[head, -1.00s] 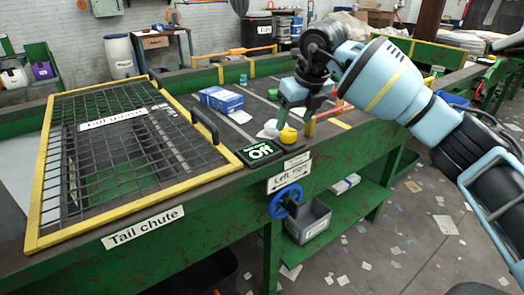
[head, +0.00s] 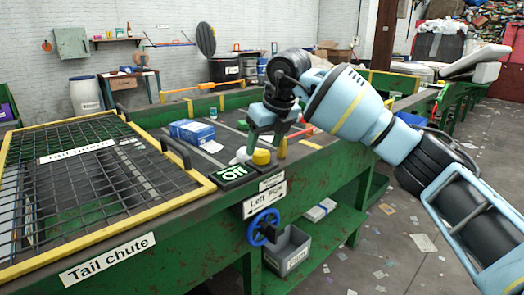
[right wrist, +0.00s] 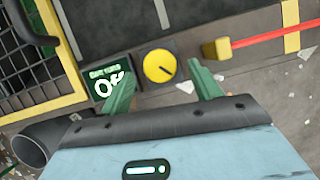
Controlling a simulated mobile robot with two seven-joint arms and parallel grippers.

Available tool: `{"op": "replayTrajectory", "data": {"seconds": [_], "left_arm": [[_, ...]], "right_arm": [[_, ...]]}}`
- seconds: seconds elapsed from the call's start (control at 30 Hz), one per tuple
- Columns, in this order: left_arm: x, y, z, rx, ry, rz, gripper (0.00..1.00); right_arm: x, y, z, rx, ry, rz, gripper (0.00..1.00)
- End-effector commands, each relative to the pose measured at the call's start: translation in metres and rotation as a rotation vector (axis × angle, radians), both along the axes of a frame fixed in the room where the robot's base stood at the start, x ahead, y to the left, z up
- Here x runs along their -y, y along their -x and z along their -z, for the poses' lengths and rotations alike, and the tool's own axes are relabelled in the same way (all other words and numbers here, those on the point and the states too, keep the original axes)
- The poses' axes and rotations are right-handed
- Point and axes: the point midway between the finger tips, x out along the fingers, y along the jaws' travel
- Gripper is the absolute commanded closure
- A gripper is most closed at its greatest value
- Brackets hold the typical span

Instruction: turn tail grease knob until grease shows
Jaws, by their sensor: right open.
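A round yellow knob (head: 261,157) stands on the belt's near edge rail. It shows from above, with a dark pointer line, in the right wrist view (right wrist: 159,66). A dark panel with green and white lettering (head: 236,173) is just left of it and also shows in the right wrist view (right wrist: 106,83). My right gripper (head: 265,139) is open above the knob. In the right wrist view its green fingers (right wrist: 163,88) are on either side of the knob, with nothing held. I cannot tell whether they touch it. No grease is visible. My left gripper is out of view.
A yellow post (head: 282,147) with a red bar stands close right of the knob. A mesh guard (head: 100,190) in a yellow frame is on the left. A blue handwheel (head: 263,227) is below the rail. Blue and white boxes (head: 192,132) lie on the belt.

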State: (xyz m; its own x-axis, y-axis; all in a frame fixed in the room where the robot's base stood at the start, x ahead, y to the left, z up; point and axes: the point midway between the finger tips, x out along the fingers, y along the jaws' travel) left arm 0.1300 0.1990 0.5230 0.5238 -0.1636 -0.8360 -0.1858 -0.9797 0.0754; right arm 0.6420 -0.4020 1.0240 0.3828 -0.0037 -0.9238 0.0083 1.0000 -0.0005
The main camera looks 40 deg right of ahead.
Motion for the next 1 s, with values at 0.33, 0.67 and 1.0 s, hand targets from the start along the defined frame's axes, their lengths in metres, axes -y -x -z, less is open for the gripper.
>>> {"op": "replayTrajectory", "data": {"seconds": [0.33, 0.67, 1.0], "left_arm": [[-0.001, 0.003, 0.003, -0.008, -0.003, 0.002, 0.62], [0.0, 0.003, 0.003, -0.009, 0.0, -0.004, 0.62], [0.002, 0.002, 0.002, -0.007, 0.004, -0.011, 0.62]], "right_arm": [[0.0, -0.01, 0.023, 0.0, 0.0, 0.0, 0.37], [0.0, -0.01, 0.023, 0.0, 0.0, 0.0, 0.53], [0.0, -0.009, 0.023, 0.0, 0.0, 0.003, 0.82]]}}
